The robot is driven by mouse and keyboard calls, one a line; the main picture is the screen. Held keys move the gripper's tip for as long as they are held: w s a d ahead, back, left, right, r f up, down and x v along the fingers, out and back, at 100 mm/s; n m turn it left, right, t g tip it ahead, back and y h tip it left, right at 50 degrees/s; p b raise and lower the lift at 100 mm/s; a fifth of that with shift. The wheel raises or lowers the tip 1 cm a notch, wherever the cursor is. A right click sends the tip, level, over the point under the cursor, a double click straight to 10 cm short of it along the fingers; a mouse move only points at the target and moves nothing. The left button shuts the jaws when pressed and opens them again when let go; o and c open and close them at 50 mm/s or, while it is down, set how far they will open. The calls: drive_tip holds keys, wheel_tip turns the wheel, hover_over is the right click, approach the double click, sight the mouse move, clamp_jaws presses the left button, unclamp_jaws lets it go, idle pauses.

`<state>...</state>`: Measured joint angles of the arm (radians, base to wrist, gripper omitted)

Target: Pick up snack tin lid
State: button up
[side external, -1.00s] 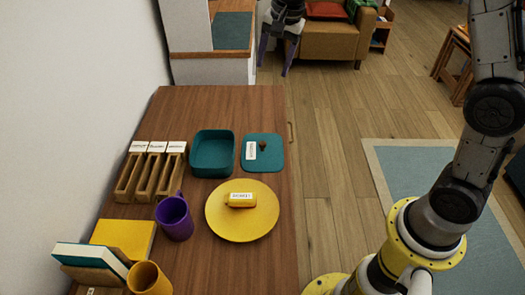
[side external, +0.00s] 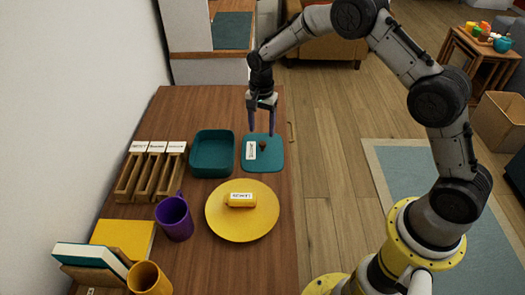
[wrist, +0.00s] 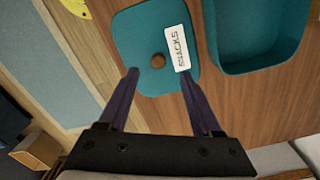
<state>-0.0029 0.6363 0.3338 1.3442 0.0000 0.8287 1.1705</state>
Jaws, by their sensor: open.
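The snack tin lid (side external: 274,165) is a flat teal rounded square with a brown knob and a white label. It lies on the wooden table beside the open teal tin (side external: 212,168). In the wrist view the lid (wrist: 134,39) shows its label reading "SNACKS", and the tin (wrist: 262,66) stands to its right. My gripper (side external: 261,134) is open and empty, pointing down over the far edge of the lid. In the wrist view my gripper (wrist: 159,72) has its purple fingers spread, with the knob just beyond the tips, between their lines. Whether the fingertips touch the lid cannot be told.
A yellow plate (side external: 226,226) with a labelled yellow block stands nearer the camera. A purple mug (side external: 174,218), a wooden rack (side external: 143,184) with labels, a yellow box (side external: 124,237), books and an orange mug (side external: 147,279) fill the left side. The table's right edge is close to the lid.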

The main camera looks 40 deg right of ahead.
sight(262, 143)
drive_tip(key=shift+s+f, duration=0.1)
drive_tip(key=shift+f, duration=2.8)
clamp_jaws()
